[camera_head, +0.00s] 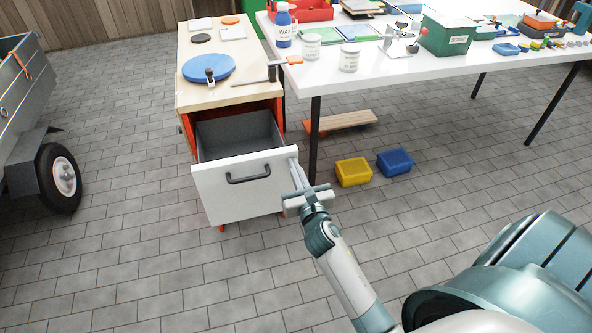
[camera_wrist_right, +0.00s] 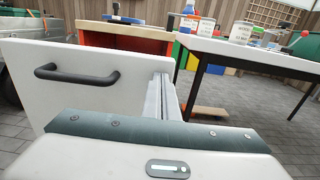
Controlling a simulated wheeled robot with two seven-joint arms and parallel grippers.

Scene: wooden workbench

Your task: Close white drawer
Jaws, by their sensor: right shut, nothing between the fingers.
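The white drawer (camera_head: 222,190) stands pulled out of the orange cabinet with the wooden top, and its empty grey inside shows. Its black handle (camera_head: 248,174) is on the front panel. The drawer front (camera_wrist_right: 75,95) also fills the left of the right wrist view. My right gripper (camera_head: 295,170) is shut and empty at the right edge of the drawer front. Its fingers point toward the cabinet in the right wrist view (camera_wrist_right: 168,97). I cannot tell whether they touch the panel. My left gripper is not in view.
A white table (camera_head: 400,68) with bottles, jars and boxes stands right of the cabinet. A yellow bin (camera_head: 353,172) and a blue bin (camera_head: 395,161) lie on the floor below it. A trailer (camera_head: 22,90) stands at left. The floor before the drawer is clear.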

